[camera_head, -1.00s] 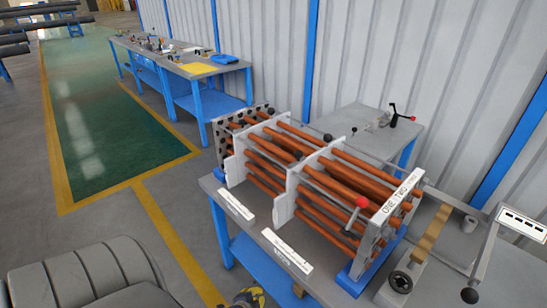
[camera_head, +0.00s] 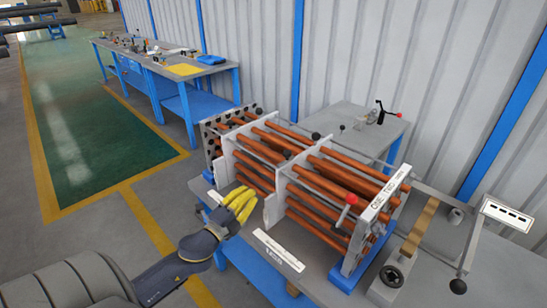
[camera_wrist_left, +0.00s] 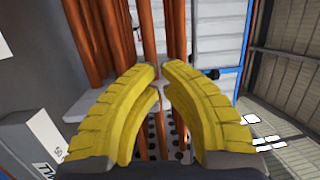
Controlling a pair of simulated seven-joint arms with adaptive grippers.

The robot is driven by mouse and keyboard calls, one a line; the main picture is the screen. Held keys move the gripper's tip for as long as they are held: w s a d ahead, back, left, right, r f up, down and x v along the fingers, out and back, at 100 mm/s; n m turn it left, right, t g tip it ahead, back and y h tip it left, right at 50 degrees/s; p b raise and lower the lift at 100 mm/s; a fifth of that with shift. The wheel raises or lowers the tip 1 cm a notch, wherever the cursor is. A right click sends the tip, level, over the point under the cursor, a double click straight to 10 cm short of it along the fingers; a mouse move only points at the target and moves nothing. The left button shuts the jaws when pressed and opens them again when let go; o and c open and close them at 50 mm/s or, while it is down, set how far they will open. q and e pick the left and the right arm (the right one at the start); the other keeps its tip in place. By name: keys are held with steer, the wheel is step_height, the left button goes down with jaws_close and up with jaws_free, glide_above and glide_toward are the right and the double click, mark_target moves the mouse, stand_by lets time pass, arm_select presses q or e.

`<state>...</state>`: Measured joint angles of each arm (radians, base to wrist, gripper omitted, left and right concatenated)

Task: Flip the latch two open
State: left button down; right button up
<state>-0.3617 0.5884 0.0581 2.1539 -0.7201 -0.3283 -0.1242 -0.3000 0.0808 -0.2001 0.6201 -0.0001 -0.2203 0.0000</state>
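The flanged shell's frame of copper-coloured tubes stands on the bench, with an end plate (camera_head: 385,196) printed "ONE" and "TWO". A lever with a red knob (camera_head: 351,198) stands out near that plate. Black knobs (camera_head: 315,135) show along the top and back; I cannot tell which part is latch two. My left gripper (camera_head: 243,196) has yellow fingers and is in front of the near left part of the tube frame. In the left wrist view its fingertips (camera_wrist_left: 159,72) are slightly apart, with nothing clearly held and tubes behind them. My right gripper is not in view.
A grey bench (camera_head: 315,284) carries the tube frame, with white label strips (camera_head: 278,250) at its front edge. A clamp with a red handle (camera_head: 386,112) is behind. Open floor lies left.

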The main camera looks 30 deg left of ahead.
arm_select(q)
steer(key=d+r+m+g+h, duration=0.35)
steer(key=r+m+h, duration=0.25)
steer(key=r+m, duration=0.3)
steer(key=d+r+m+g+h, duration=0.35)
steer(key=r+m+h, duration=0.25)
steer(key=m, duration=0.5)
steer(key=s+a+r+m+g+y, duration=0.2)
steer(key=a+r+m+g+y, duration=0.2)
steer(key=a+y, duration=0.3)
steer(key=shift+a+m+g, duration=0.3)
steer(key=shift+a+m, duration=0.2)
steer(key=shift+a, duration=0.3)
steer(key=shift+x, duration=1.35)
steer(key=shift+w+d+f, duration=0.1)
steer(key=shift+w+f, duration=0.15)
steer(key=shift+f, duration=0.05)
